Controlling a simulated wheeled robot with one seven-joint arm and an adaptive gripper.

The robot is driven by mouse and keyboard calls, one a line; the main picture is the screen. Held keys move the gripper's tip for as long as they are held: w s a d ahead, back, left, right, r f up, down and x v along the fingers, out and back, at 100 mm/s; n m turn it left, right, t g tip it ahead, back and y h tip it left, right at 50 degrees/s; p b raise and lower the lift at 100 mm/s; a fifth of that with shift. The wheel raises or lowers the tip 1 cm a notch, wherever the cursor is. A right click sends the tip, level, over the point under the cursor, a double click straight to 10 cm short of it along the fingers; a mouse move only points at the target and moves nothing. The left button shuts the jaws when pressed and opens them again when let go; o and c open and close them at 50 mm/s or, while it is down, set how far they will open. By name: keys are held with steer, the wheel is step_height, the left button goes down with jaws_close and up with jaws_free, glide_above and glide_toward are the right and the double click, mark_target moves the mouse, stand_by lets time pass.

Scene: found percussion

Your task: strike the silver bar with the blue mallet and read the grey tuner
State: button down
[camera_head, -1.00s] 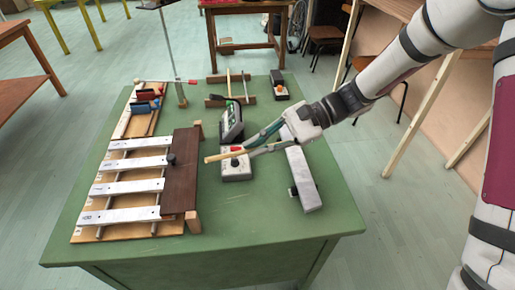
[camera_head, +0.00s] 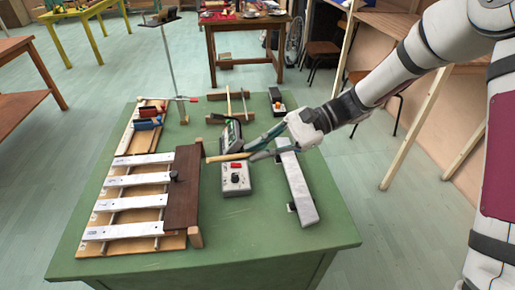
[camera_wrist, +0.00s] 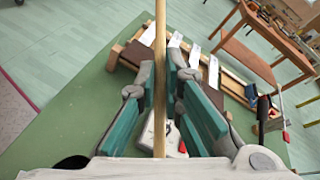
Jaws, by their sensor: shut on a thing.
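My gripper (camera_head: 250,154) is shut on a plain wooden stick (camera_head: 226,157), held above the table's middle. The stick points left; its visible end is tan, and I see no blue head on it. The wrist view shows the stick (camera_wrist: 160,40) between the teal fingers (camera_wrist: 160,85). A long silver-grey bar (camera_head: 298,190) lies on dark supports right of the gripper. Several silver bars (camera_head: 135,181) sit on a wooden frame at left. A device with a dark screen (camera_head: 231,136), perhaps the tuner, stands behind the stick. A grey box with a red button (camera_head: 235,180) sits in front of it.
A brown board (camera_head: 182,195) covers the right ends of the frame bars. Blue (camera_head: 147,124) and red pieces lie at the back left. A thin stand (camera_head: 172,70) rises behind. A small wooden rack (camera_head: 229,105) and dark box (camera_head: 277,100) stand at the back. The green front right is clear.

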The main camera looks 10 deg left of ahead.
step_height(320, 180, down, 6)
steer(key=w+d+m+g+y+b, duration=0.1)
steer(key=w+d+y+b, duration=0.1)
steer(key=b, duration=0.2)
steer(key=r+p, duration=0.2)
steer(key=r, duration=0.1)
steer(key=r+p, duration=0.2)
steer(key=r, duration=0.1)
steer(key=shift+a+r, duration=0.2)
steer(key=shift+r, duration=0.2)
stand_by(0.5)
